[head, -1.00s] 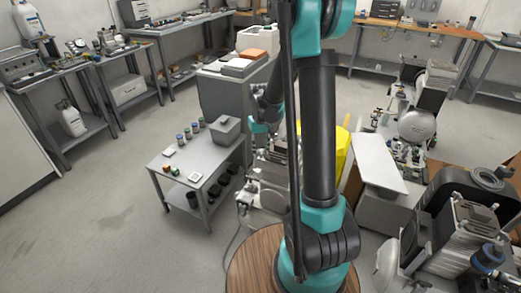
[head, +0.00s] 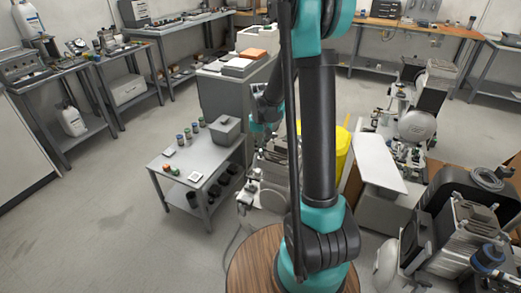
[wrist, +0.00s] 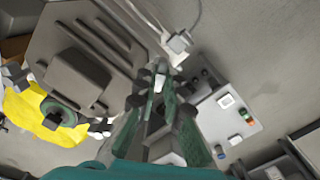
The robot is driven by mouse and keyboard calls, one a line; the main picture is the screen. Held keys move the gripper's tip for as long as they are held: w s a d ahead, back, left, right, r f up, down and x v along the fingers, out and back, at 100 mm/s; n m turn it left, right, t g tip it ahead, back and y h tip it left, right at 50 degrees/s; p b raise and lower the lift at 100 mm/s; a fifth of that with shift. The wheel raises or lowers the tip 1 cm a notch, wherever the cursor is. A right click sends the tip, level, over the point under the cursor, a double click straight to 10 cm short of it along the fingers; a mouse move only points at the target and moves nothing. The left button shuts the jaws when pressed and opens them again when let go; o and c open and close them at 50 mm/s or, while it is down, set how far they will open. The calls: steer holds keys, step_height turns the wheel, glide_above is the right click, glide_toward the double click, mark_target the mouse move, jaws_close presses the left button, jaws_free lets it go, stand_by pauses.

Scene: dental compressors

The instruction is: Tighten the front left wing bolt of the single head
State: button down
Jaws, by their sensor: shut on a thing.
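The single head compressor (head: 268,193) stands low in the middle of the head view, partly hidden behind my arm. In the wrist view its broad grey-brown body (wrist: 103,45) fills the upper left. My gripper (wrist: 158,82) reaches from the bottom of the wrist view to the compressor's edge, its green-sided fingers close together. It is shut on a small pale piece at the fingertips, which looks like the front left wing bolt (wrist: 161,70). The fingers hide most of the bolt, so its seating is not visible.
A grey side table (head: 181,178) with small jars and a grey bin stands left of the compressor. A yellow object (head: 340,150) is behind my arm. Another compressor (head: 465,235) is at the right front. The floor at left is open.

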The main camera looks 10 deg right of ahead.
steer(key=m, duration=0.4)
steer(key=shift+m, duration=0.3)
steer(key=m, duration=0.3)
steer(key=shift+m, duration=0.3)
steer(key=m, duration=0.3)
steer(key=shift+m, duration=2.1)
steer(key=c, duration=1.6)
jaws_free()
step_height(320, 180, up, 12)
